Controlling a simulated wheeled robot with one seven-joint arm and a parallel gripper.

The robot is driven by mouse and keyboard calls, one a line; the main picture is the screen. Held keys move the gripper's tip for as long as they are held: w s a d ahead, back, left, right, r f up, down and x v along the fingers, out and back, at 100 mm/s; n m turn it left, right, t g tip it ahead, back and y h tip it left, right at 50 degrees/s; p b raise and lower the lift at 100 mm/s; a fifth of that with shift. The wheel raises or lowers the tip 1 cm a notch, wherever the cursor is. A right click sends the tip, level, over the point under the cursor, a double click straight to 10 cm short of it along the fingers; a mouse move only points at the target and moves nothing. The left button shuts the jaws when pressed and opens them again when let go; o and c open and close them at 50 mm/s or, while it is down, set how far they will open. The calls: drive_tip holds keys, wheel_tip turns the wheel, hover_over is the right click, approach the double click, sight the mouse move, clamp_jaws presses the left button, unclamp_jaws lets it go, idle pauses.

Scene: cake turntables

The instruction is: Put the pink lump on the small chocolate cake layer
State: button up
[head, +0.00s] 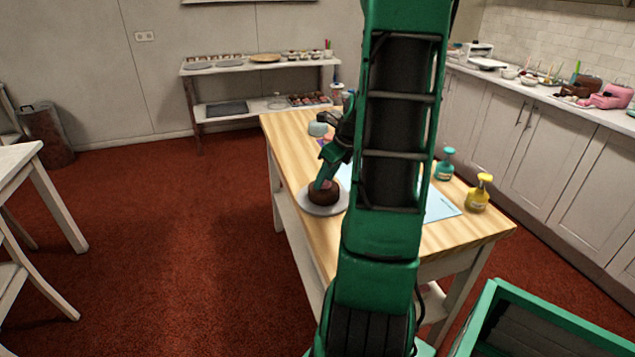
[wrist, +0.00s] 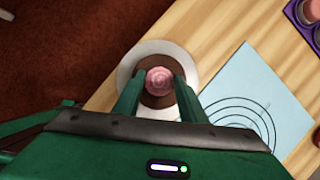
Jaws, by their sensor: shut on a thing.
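The pink lump (wrist: 159,81) is between the two fingertips of my gripper (wrist: 158,90), which is shut on it. In the wrist view the lump appears over the middle of the small chocolate cake layer (wrist: 155,101). The brown layer (head: 322,196) sits on a round white turntable plate (head: 325,210) near the left edge of the wooden table. In the head view my gripper (head: 325,185) points down at the layer's top, and only a bit of pink shows. I cannot tell whether the lump touches the layer.
A light blue mat with printed circles (wrist: 257,97) lies beside the plate. A purple tray (wrist: 301,20) with pink pieces is at the upper right of the wrist view. A teal bottle (head: 445,164) and a yellow bottle (head: 479,192) stand along the table's right side.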

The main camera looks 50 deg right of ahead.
drive_tip(key=o, duration=1)
drive_tip(key=shift+f, duration=0.1)
drive_tip(key=shift+o, duration=0.2)
